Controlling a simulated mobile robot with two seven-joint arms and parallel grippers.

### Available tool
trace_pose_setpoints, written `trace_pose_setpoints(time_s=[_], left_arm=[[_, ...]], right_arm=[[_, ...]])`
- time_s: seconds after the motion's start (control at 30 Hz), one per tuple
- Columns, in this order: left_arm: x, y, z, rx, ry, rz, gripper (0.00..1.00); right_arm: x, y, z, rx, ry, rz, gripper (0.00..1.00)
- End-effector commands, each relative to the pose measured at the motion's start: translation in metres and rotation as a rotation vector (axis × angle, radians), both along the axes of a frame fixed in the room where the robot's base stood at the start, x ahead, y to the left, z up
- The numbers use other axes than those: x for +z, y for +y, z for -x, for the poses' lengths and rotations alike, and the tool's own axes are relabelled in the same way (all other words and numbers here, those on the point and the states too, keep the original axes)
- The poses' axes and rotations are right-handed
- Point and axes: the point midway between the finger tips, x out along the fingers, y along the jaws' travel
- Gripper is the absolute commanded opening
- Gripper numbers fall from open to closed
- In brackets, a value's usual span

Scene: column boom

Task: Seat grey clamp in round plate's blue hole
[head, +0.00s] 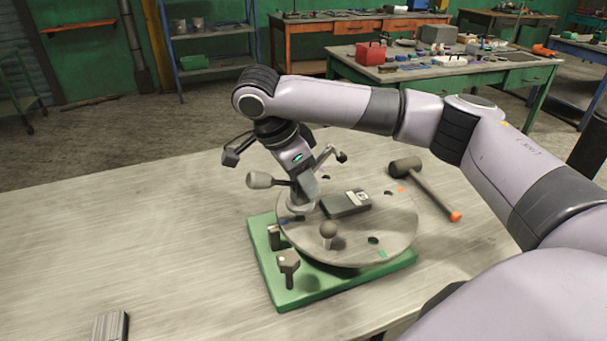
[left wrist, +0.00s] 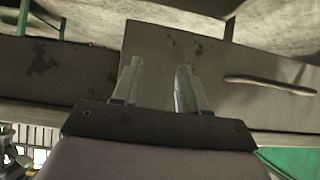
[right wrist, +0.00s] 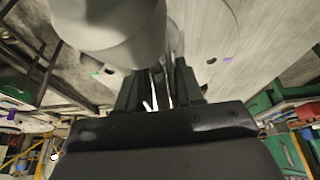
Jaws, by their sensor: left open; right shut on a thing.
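The round plate (head: 350,245) lies on a green base (head: 330,283) on the table. Its rim carries coloured marks beside dark holes; a blue mark (head: 284,222) shows at its left edge. My right gripper (head: 301,190) is over the plate's left part, shut on the grey clamp (head: 258,180), whose rounded handle points left. In the right wrist view the handle end (right wrist: 105,22) looms large before the plate. The blue hole itself is not clear, and I cannot tell whether the clamp touches the plate. My left gripper (left wrist: 158,88) is open and empty, seen only in its wrist view.
A dark block (head: 346,203) and a round knob (head: 329,231) stand on the plate. A mallet (head: 425,185) lies to the right, a ridged grey block (head: 110,326) front left. The table's left is clear.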

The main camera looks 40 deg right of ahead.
Motion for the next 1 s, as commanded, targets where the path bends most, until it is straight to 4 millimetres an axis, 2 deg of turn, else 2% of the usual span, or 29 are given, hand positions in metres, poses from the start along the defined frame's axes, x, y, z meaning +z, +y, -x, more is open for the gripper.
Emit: trace_pose_setpoints(time_s=[1.0], left_arm=[[-0.002,0.0,0.0,0.0,0.0,0.0,0.43]], right_arm=[[-0.028,0.0,-0.001,0.0,-0.003,-0.001,0.05]])
